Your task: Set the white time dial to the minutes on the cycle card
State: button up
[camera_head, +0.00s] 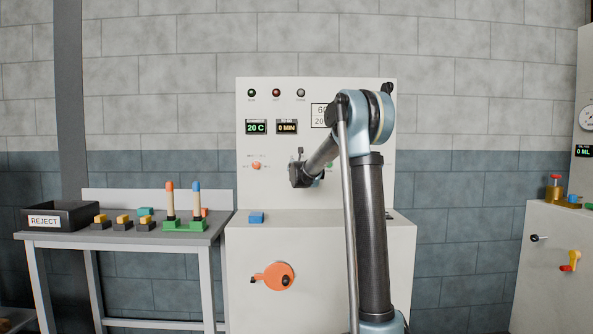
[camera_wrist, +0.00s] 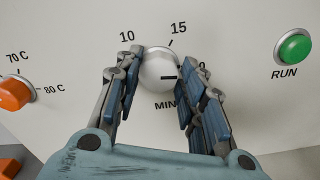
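The white time dial (camera_wrist: 158,70) sits on the pale furnace panel above the partly covered word MIN in the wrist view. Its dark pointer line points right, toward a partly hidden number ending in 0; 10 and 15 show above. The fingers of my gripper (camera_wrist: 160,78) stand on either side of the dial, close to its edges; I cannot tell whether they press on it. In the head view my gripper (camera_head: 312,174) is at the panel and my arm hides the dial. The cycle card (camera_head: 319,115) is partly covered by my arm; "6" and "20" show in part.
A green RUN button (camera_wrist: 294,48) is right of the dial, and an orange temperature knob (camera_wrist: 14,94) is left. The minute display (camera_head: 287,127) reads 0 MIN. A blue block (camera_head: 256,217) lies on the furnace ledge. A side table (camera_head: 60,237) stands left.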

jog(key=shift+o, duration=0.9)
jog(key=s, duration=1.2)
jog(key=shift+a, duration=0.25)
jog(key=shift+f, duration=0.1)
